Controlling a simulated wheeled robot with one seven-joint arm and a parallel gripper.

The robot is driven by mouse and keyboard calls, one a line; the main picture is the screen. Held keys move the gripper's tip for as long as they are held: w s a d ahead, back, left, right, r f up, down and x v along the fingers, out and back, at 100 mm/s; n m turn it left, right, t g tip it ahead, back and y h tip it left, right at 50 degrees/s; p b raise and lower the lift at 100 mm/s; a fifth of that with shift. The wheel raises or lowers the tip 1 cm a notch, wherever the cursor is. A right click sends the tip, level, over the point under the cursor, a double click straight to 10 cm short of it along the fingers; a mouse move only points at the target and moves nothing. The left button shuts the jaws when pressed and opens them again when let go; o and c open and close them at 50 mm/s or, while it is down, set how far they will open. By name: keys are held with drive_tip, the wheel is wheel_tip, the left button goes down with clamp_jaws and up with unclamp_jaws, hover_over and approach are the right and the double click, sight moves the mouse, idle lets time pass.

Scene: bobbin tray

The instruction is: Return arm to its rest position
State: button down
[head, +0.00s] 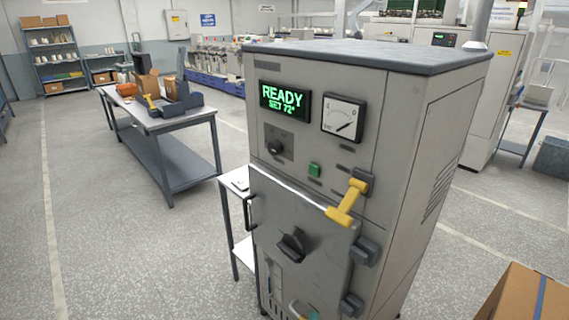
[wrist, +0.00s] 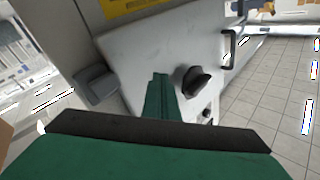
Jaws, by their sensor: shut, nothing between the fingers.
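My gripper (wrist: 160,78) shows in the wrist view as green fingers closed together, with nothing between them. It is in front of the grey cabinet's door (wrist: 135,55), left of the dark knob (wrist: 197,82) in that picture. I cannot tell how far the fingertips are from the door. In the head view the cabinet (head: 405,160) stands upright with its door (head: 325,262) across the lower front. The door looks shut or nearly so. A yellow lever (head: 346,203) sits above the door's upper right corner. The green display (head: 284,101) reads "READY SET 72°".
A small side table (head: 237,182) stands close to the cabinet's left. A long workbench (head: 160,122) with boxes is farther back left. A cardboard box (head: 525,300) is at the lower right. Open floor (head: 120,240) lies left of the cabinet.

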drive_tip(key=s+a+n+g+y, duration=0.15)
drive_tip(key=s+n, duration=0.35)
drive_tip(key=s, duration=1.9)
drive_tip(key=s+a+r+g, duration=0.1)
drive_tip(key=s+a+r, duration=0.2)
drive_tip(key=s, duration=0.6)
drive_tip(key=s+a+r+g, duration=0.1)
drive_tip(key=s+a+r, duration=0.3)
drive_tip(key=s+r, duration=0.4)
drive_tip(key=shift+s+a+n, duration=0.3)
drive_tip(key=shift+s+n, duration=0.05)
drive_tip(key=shift+n, duration=0.05)
drive_tip(key=shift+r+g+y, duration=0.1)
drive_tip(key=shift+g+y, duration=0.15)
